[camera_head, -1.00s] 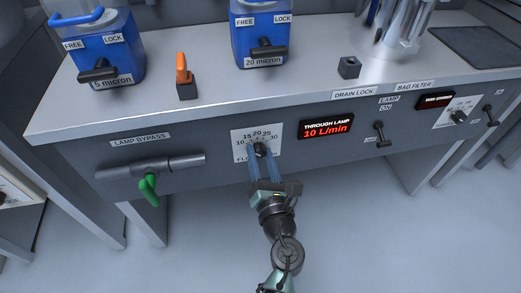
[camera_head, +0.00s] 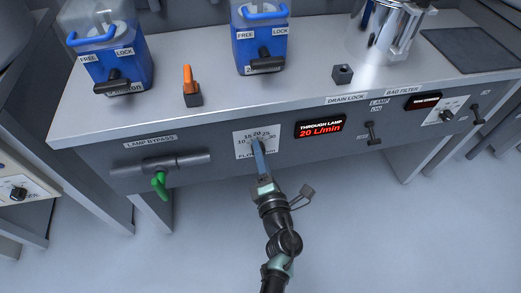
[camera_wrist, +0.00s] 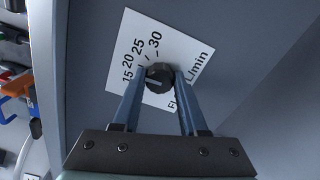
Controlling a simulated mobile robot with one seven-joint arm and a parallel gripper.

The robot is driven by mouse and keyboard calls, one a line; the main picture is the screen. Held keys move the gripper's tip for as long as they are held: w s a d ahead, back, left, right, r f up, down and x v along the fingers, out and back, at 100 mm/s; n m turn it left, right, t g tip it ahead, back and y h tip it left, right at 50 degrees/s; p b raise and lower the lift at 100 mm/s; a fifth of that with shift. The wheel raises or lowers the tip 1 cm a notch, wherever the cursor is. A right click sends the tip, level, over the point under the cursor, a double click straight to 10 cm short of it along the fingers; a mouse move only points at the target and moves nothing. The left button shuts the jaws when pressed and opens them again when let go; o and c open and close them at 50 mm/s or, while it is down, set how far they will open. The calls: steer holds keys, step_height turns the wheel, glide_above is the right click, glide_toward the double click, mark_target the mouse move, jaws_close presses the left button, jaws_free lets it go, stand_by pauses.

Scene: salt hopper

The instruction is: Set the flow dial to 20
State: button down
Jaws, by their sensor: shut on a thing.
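The flow dial's white scale plate (camera_head: 246,149) is on the bench's front panel, with numbers around a black knob. The knob (camera_wrist: 159,78) shows in the wrist view, between the two blue fingers of my gripper (camera_wrist: 158,82). My gripper is shut on it, and in the head view my gripper (camera_head: 257,145) covers most of the knob. The pale pointer line on the knob is partly visible in the wrist view. The display (camera_head: 320,127) right of the dial reads "THROUGH LAMP 20 L/min" in red.
The lamp bypass pipe with a green handle (camera_head: 161,184) is left of the dial. A lamp lever (camera_head: 373,134) is to the right. Blue containers (camera_head: 262,46) and an orange-topped switch (camera_head: 189,84) stand on the bench top (camera_head: 300,85). Open floor lies in front.

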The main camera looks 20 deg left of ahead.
steer(key=shift+m, duration=0.3)
steer(key=shift+c, duration=2.2)
jaws_free()
steer(key=p+v, duration=0.3)
steer(key=v, duration=1)
steer(key=shift+p, duration=0.35)
